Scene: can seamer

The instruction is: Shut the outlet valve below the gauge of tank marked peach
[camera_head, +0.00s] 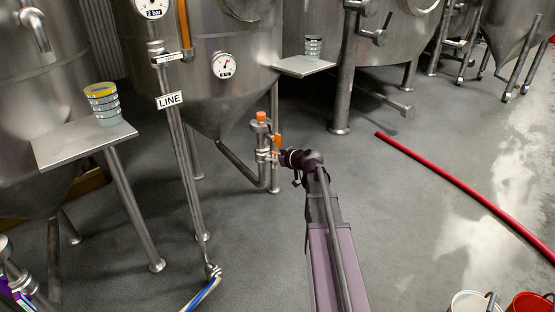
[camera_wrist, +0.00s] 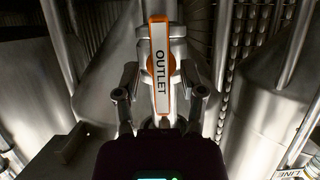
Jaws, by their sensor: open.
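The outlet valve's handle (camera_wrist: 161,70) fills the middle of the wrist view, a white plate with an orange edge reading OUTLET. It runs lengthwise along the metal pipe behind it. My gripper (camera_wrist: 161,96) is open, with one finger on each side of the handle; I cannot tell whether either touches it. In the head view my gripper (camera_head: 284,157) is beside the orange valve part (camera_head: 277,142) on the pipe below a steel cone tank (camera_head: 205,100). A gauge (camera_head: 224,66) is on that tank. I see no peach mark.
A second orange-topped fitting (camera_head: 261,117) stands just left. A red hose (camera_head: 460,187) and buckets (camera_head: 473,302) lie right, with clear floor between.

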